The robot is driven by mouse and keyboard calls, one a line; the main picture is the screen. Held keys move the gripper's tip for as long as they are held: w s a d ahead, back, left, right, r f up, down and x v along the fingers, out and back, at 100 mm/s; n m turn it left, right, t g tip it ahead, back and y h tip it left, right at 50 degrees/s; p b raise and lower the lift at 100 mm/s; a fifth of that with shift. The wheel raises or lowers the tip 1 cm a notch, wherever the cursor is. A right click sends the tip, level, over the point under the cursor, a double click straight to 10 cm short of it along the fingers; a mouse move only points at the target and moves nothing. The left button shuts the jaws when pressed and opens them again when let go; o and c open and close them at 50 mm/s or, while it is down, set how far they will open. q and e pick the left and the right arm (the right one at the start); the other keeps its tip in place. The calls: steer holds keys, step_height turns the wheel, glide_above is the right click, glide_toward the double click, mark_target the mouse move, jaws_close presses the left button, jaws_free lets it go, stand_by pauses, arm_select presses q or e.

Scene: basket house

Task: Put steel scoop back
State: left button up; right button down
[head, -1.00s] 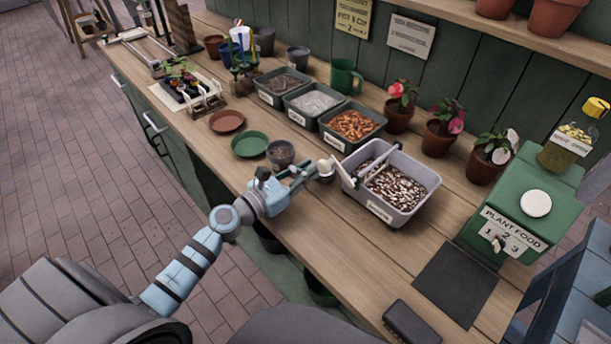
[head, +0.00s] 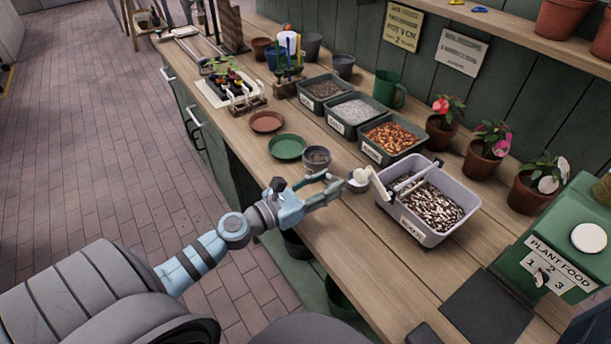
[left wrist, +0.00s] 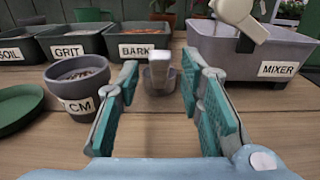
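The steel scoop (left wrist: 160,79) stands on the bench as a small grey cup with a pale upright handle. In the head view the scoop (head: 358,184) is just beyond my left fingertips, beside the grey mixer tub (head: 464,222). My left gripper (head: 330,188) is open. In the left wrist view my left gripper (left wrist: 160,85) has its teal-padded fingers on either side of the scoop, with gaps showing on both sides. Whether the scoop is fully between the pads is hard to tell. My right gripper is not in view.
The mixer's pale lever knob (left wrist: 236,10) overhangs to the right of the scoop. A small grey pot (left wrist: 78,86) stands close to the left finger. Bins of soil (left wrist: 13,55), grit (left wrist: 75,51) and bark (left wrist: 144,51) stand behind. The bench front is clear.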

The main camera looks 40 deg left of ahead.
arm_select(q)
steer(key=s+b, duration=0.1)
steer(key=s+a+f+b, duration=0.1)
steer(key=s+b, duration=0.1)
steer(key=b, duration=0.1)
steer(key=shift+s+a+f, duration=0.2)
steer(key=shift+a+f, duration=0.05)
steer(key=shift+a, duration=0.1)
steer(key=s+b, duration=0.1)
steer(key=b, duration=0.3)
steer(key=shift+s+f+b, duration=0.1)
steer(key=shift+s+b, duration=0.1)
steer(key=shift+b, duration=0.2)
steer(key=r+p, duration=0.1)
steer(key=s+p, duration=0.1)
steer(key=p, duration=0.1)
steer(key=shift+s+a+r, duration=0.15)
steer(key=shift+a+r, duration=0.2)
steer(key=shift+s, duration=0.55)
steer(key=shift+w+f, duration=0.1)
